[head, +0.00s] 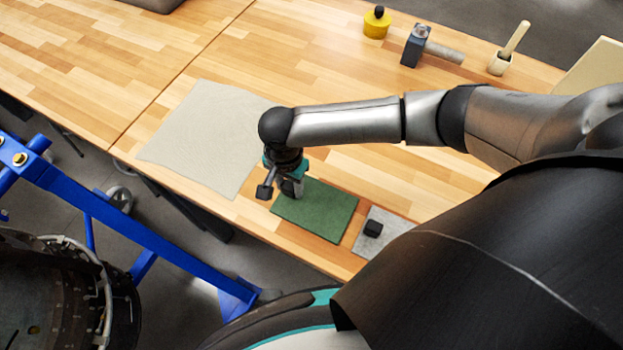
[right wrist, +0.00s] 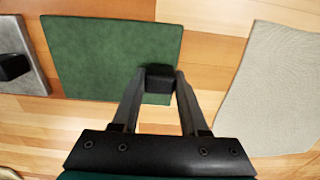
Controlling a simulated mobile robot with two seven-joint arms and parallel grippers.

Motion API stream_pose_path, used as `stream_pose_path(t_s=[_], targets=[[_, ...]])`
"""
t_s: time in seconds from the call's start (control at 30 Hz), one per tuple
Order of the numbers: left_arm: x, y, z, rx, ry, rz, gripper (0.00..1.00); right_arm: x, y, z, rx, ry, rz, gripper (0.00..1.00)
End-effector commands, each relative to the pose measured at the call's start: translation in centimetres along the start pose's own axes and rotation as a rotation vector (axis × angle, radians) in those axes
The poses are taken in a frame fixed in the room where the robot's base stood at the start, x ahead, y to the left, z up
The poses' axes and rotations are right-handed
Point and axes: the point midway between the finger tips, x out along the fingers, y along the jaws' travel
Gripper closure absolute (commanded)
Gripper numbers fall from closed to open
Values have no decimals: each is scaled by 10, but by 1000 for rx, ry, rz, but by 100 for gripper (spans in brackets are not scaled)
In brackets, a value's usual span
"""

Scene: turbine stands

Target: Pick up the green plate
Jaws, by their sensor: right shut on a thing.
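The green plate (head: 322,212) is a flat rectangle near the front edge of the wooden table, and it also fills the upper left of the right wrist view (right wrist: 105,50). A black block-shaped handle (right wrist: 160,74) sits at its edge nearest my gripper. My right gripper (head: 290,190) is over the plate's left end, and in the right wrist view (right wrist: 160,84) its fingers are closed on the black handle from both sides. I cannot tell whether the plate is lifted off the table. My left gripper is not in view.
A grey plate (head: 392,226) with its own black block lies just right of the green plate. A beige mat (head: 205,135) lies to the left.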

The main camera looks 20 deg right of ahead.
Motion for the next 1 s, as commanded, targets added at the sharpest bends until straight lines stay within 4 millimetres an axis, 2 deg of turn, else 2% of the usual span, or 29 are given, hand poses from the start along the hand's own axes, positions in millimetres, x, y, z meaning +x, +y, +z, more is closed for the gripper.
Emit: stream_pose_path(t_s=[0.43, 0.6, 0.77, 1.0], targets=[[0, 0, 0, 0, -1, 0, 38, -2, 0, 0, 0, 1, -1, 100], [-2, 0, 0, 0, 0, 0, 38, -12, -1, 0, 1, 0, -2, 100], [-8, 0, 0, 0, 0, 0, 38, -37, -1, -1, -1, 0, -5, 100], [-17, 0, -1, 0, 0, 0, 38, -105, -2, 0, -1, 0, -8, 100]])
